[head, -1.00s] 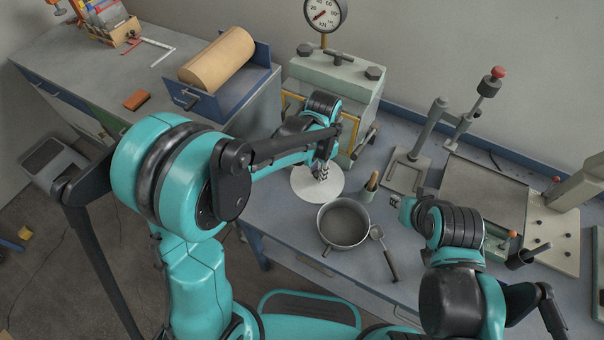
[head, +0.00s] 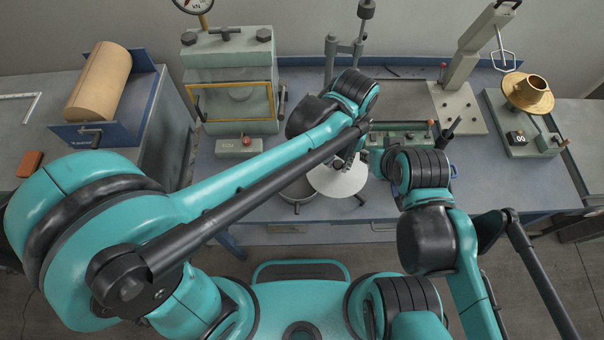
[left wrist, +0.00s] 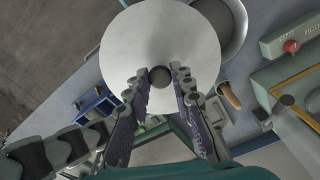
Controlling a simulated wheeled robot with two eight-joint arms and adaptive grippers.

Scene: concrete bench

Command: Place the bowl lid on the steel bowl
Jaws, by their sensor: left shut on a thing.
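The bowl lid is a pale round disc (head: 341,179) with a dark knob (left wrist: 160,76). My left gripper (head: 346,158) is shut on the knob; its fingers stand either side of it in the left wrist view (left wrist: 160,84). The steel bowl (head: 297,190) shows at the lid's left in the head view, partly hidden by my left arm and the lid. In the left wrist view the bowl (left wrist: 234,30) shows behind the lid's upper right edge. The lid is not centred over it. My right gripper is hidden or unclear near the end of my right arm.
A green press (head: 232,80) stands behind on the bench. A small box with a red knob (head: 246,141) sits left of the bowl. A wooden-handled thing (left wrist: 228,95) shows near the lid. A brass piece on a scale (head: 527,92) stands at right.

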